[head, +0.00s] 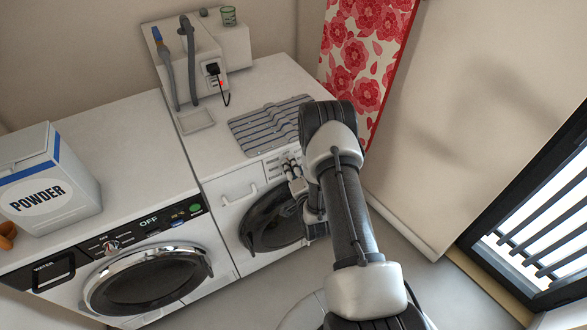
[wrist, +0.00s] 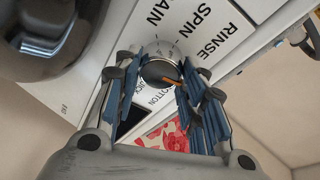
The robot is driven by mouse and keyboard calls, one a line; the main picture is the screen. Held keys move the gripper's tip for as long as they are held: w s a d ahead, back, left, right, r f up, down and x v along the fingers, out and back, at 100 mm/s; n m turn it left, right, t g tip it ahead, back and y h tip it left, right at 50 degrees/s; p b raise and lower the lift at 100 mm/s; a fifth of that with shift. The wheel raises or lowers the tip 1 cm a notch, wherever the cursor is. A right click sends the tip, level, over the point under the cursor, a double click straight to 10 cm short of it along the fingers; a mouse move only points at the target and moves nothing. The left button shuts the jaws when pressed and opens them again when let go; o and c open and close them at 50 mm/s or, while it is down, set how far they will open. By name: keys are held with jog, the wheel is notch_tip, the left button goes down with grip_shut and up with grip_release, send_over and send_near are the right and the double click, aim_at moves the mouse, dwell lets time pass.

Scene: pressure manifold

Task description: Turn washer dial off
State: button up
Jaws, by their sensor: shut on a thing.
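The washer dial (wrist: 156,72) is a round silver-rimmed knob with an orange pointer mark (wrist: 172,82). It sits on a white panel with labels including RINSE, SPIN and COTTON. My gripper (wrist: 162,66) has its blue-padded fingers on both sides of the dial, shut on it. In the head view my gripper (head: 292,174) is at the front panel of the right-hand white machine (head: 238,188), and my arm and fingers hide the dial there. The pointer's exact setting is hard to read.
The left machine (head: 212,241) has a black panel reading OFF and its own knob (head: 111,247). A powder box (head: 50,190) stands on top of it. A striped mat (head: 262,125) lies on the right machine. A floral cloth (head: 358,60) hangs behind my arm.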

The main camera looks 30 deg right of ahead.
jog(key=shift+m, duration=0.7)
jog(key=o, duration=1.1)
jog(key=shift+c, duration=0.2)
jog(key=v, duration=1.2)
jog(key=shift+r, duration=0.15)
jog(key=shift+w, duration=0.15)
